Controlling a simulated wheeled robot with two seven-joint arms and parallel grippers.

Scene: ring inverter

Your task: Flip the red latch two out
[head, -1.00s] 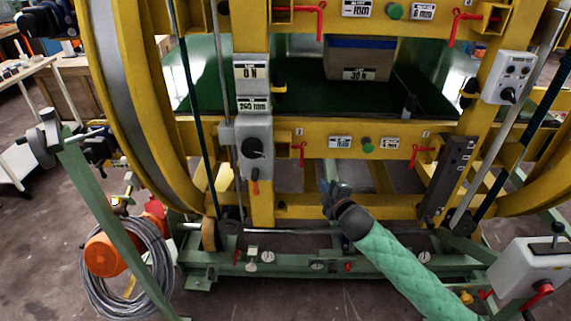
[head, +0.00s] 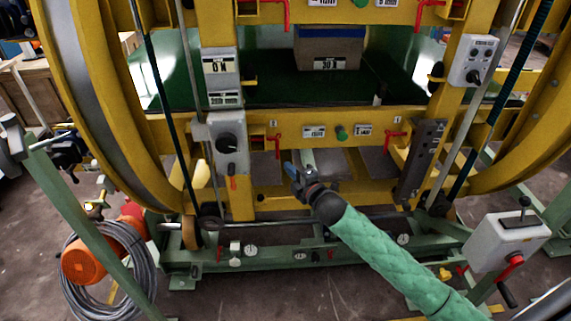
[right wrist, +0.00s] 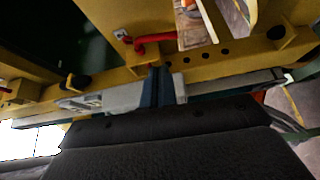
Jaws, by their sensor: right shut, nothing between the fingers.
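Two red latches sit on the lower yellow beam: a left one (head: 277,145) and a right one (head: 392,141), each below a small number plate that I cannot read surely. More red latches show at the top edge, one left (head: 286,14) and one right (head: 428,12). My right gripper (head: 290,170) is shut and empty, just below and slightly right of the lower left latch, apart from it in the picture. In the right wrist view, its closed dark blue fingers (right wrist: 158,84) point up toward a red latch (right wrist: 150,39) on a yellow beam. My left gripper is not in view.
The yellow ring frame (head: 340,190) surrounds the work area. A grey switch box (head: 229,142) stands left of the lower left latch. A dark slotted bracket (head: 417,160) is at the right. A green button (head: 341,132) and label plates lie between the lower latches.

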